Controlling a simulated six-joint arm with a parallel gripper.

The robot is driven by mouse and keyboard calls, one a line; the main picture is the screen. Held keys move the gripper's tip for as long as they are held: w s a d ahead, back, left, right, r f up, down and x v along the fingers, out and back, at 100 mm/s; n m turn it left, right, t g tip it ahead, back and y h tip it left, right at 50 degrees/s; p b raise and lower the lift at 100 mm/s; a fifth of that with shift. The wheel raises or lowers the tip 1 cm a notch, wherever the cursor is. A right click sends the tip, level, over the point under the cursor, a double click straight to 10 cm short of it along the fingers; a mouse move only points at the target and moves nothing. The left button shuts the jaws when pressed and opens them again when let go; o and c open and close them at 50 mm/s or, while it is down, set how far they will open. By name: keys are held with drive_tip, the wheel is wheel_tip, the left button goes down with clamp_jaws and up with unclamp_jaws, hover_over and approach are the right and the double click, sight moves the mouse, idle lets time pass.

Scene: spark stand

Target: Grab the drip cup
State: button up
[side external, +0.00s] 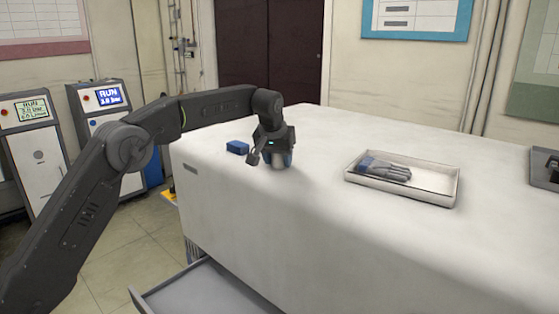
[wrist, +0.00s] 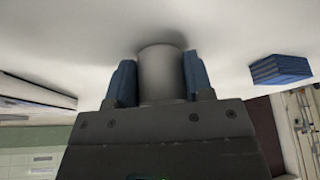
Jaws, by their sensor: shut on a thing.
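The drip cup (wrist: 161,75) shows in the wrist view as a plain grey cylinder between two blue finger pads. My gripper (wrist: 161,85) is shut on it, with one pad against each side. In the side external view my gripper (side external: 278,160) points down at the left part of the white-covered table (side external: 310,220). The cup is mostly hidden there behind my gripper. The cup is at or very near the table surface; I cannot tell whether it touches.
A blue block (side external: 237,147) lies just left of my gripper and also shows in the wrist view (wrist: 280,69). A white tray (side external: 425,192) holding a grey and blue glove (side external: 385,169) stands to the right. An open drawer (side external: 190,290) juts out below the table's front. The table's middle is clear.

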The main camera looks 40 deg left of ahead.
drive_tip(key=shift+c, duration=1.3)
